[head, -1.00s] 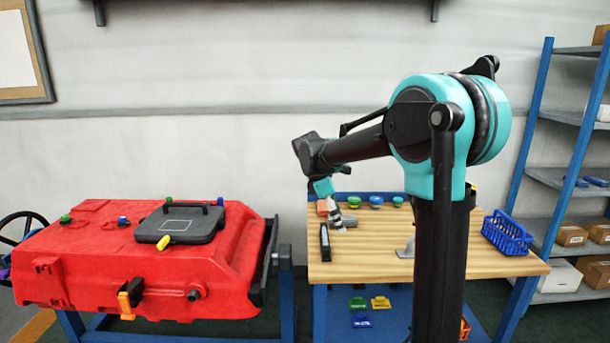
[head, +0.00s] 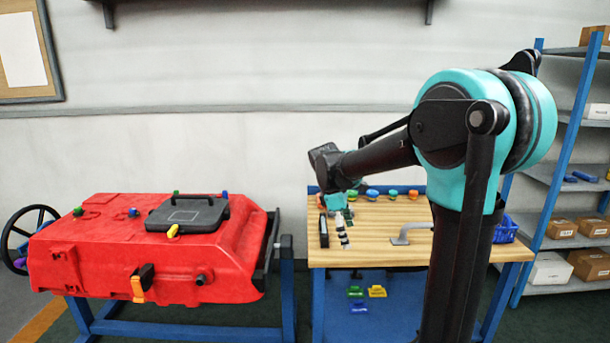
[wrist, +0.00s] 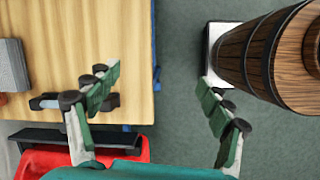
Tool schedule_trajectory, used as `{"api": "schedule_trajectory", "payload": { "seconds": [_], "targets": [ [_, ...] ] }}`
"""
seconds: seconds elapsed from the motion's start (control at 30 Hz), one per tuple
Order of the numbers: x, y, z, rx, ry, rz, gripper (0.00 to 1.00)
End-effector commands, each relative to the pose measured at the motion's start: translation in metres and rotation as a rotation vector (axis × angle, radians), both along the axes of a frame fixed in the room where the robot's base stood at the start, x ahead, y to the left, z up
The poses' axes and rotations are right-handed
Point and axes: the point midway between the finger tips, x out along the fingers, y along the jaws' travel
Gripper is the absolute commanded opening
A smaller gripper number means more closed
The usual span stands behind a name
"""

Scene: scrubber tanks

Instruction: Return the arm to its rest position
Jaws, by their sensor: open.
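My arm (head: 465,140) is raised and stretches to the left in the head view, bent at a large teal joint. My gripper (head: 343,232) hangs down at the left part of the workbench (head: 375,240) and looks small there. In the wrist view my gripper (wrist: 159,82) is open, with its two green-padded fingers wide apart and nothing between them. The left finger shows over the wooden bench top and the right finger over the green floor.
A red tank (head: 95,250) with a black lid (head: 188,214) stands left of the bench. A grey handle (head: 410,233) and several coloured knobs are on the bench. A blue basket (head: 506,230) and shelves (head: 565,175) are right. A wooden barrel (wrist: 255,62) shows in the wrist view.

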Motion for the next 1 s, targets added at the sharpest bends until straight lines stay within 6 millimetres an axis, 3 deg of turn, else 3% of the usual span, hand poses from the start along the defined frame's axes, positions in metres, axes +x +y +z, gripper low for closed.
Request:
{"api": "schedule_trajectory", "payload": {
  "seconds": [0.27,0.5,0.7,0.8,1.0],
  "targets": [
    [-0.05,-0.029,-0.036,0.118,-0.144,-0.295,0.8],
    [-0.132,-0.055,-0.094,0.317,-0.336,-0.77,0.8],
    [-0.187,-0.062,-0.132,0.471,-0.446,-1.112,0.8],
    [-0.201,-0.063,-0.142,0.515,-0.471,-1.208,0.8],
    [-0.201,-0.063,-0.142,0.515,-0.471,-1.208,0.8]
  ]
}}
